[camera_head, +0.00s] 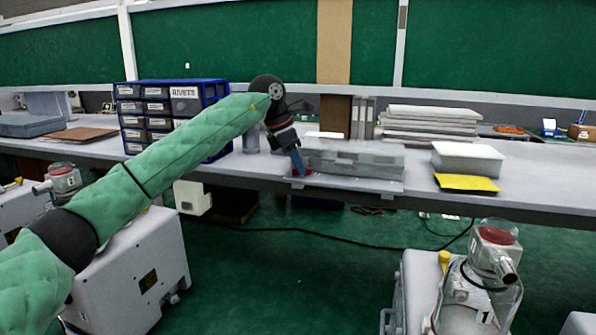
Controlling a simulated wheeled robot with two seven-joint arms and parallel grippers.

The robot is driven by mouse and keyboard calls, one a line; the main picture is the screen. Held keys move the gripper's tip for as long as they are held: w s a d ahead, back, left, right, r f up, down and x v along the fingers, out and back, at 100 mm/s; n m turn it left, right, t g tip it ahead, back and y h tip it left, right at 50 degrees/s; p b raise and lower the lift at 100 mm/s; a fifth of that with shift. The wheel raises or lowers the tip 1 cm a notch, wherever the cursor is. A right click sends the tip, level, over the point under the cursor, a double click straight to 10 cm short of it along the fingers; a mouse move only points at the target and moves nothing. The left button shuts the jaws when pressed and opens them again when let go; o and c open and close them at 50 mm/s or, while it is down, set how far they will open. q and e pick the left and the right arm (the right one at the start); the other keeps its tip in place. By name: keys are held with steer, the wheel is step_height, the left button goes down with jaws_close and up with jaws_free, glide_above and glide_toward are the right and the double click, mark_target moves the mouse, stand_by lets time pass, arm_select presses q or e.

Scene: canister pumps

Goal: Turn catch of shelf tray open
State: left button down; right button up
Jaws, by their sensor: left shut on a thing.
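The shelf tray (365,170) is a low grey, partly see-through box at the front edge of the long bench. A small red part, which looks like its catch (306,173), sits at the tray's front left corner. My left arm reaches in from the left, and my left gripper (298,170) points down at that corner. Its blue fingers are shut on the red catch and hide part of it. The catch's exact angle cannot be told. My right gripper is not in view.
A blue drawer cabinet (160,108) stands behind my left arm. A pale box (467,157) and yellow cloth (467,183) lie right of the tray, with stacked grey sheets (430,120) behind. Canister pumps (482,285) stand below the bench. A cable (330,236) crosses the green floor.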

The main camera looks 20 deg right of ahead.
arm_select(q)
steer(key=m+g, duration=0.1)
steer(key=m, duration=0.1)
steer(key=shift+w+m+b, duration=0.15)
steer(key=shift+m+b, duration=0.15)
steer(key=shift+b, duration=0.05)
steer(key=shift+w+r+m+g, duration=0.1)
steer(key=shift+m+g, duration=0.2)
steer(key=shift+m, duration=0.9)
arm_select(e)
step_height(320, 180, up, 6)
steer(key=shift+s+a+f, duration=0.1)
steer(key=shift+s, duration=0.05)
arm_select(q)
steer(key=shift+m+y, duration=0.3)
steer(key=c, duration=1.4)
jaws_free()
